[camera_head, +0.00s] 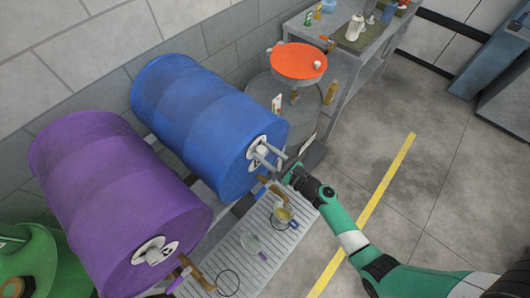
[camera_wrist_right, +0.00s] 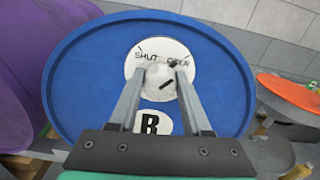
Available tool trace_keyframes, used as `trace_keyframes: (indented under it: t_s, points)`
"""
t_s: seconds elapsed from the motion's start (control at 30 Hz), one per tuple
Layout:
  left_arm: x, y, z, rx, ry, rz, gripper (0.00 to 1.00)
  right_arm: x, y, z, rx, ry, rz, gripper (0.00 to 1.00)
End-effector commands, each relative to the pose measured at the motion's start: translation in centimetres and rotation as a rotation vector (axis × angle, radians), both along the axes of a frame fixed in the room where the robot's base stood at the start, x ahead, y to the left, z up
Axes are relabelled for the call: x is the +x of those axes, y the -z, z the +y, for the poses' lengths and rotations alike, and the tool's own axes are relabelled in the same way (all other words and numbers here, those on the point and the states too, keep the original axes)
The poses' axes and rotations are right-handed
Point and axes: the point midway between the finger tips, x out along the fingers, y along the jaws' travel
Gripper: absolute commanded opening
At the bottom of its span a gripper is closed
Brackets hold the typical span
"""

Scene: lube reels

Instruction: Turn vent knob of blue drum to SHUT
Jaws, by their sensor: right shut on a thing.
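The blue drum (camera_head: 195,115) lies on its side on a rack, its end face toward the aisle. Its vent knob (camera_wrist_right: 158,92) is white and sits on a round white plate (camera_wrist_right: 165,50), which reads SHUT at upper left and OPEN at upper right. A black mark on the knob shows between the fingers, tilted up toward the right; part of the knob is hidden. My right gripper (camera_head: 260,157) is shut on the knob, and the wrist view shows its two fingers (camera_wrist_right: 160,76) on either side of it. My left gripper is not in view.
A purple drum (camera_head: 115,190) lies left of the blue one, with a green drum (camera_head: 45,265) at the lower left. A grated drip tray (camera_head: 275,235) holds a cup (camera_head: 284,216) under the taps.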

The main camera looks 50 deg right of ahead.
Motion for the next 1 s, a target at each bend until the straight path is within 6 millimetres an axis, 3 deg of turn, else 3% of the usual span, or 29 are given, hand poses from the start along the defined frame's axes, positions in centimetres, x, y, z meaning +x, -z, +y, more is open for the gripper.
trace_keyframes:
  t_s: [1.0]
  points:
    - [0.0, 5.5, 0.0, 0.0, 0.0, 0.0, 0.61, 0.0, 0.4, 0.3, -0.9, 0.0, -0.034, 0.0]
